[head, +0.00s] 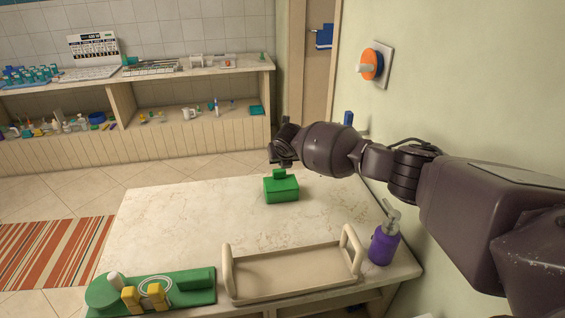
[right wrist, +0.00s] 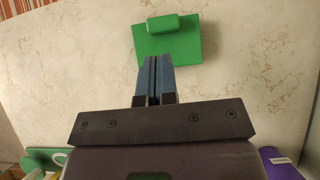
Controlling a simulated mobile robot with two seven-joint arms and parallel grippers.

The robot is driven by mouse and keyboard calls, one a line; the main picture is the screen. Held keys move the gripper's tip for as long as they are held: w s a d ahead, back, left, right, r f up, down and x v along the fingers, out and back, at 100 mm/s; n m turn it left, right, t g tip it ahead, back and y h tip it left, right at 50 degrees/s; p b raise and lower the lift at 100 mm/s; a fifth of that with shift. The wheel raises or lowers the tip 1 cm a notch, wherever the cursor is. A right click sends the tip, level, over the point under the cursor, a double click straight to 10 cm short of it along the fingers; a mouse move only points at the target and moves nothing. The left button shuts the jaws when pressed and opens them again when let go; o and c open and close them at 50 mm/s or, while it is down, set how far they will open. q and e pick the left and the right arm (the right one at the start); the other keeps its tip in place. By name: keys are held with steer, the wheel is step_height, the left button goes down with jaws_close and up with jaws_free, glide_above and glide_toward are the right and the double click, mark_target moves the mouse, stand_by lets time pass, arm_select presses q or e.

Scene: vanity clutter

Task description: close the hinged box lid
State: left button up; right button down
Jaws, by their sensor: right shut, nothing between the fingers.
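The green hinged box (head: 282,190) stands on the marble table toward its far side. Its lid, with a raised block-like handle (head: 279,174), appears to lie flat on the box, though the hinge is hard to make out. In the right wrist view the box (right wrist: 182,45) shows from above with the handle near its far edge. My left gripper is not in view.
A beige tray (head: 296,272) with two upright handles lies at the table's front. A purple pump bottle (head: 383,245) stands right of it. A green holder (head: 196,285) with yellow pieces is at front left. The table around the box is clear; a wall borders the right.

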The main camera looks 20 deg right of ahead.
steer(key=p+v, duration=0.1)
steer(key=v, duration=0.9)
steer(key=shift+s+r, duration=0.2)
steer(key=shift+r, duration=0.1)
steer(key=shift+a, duration=0.1)
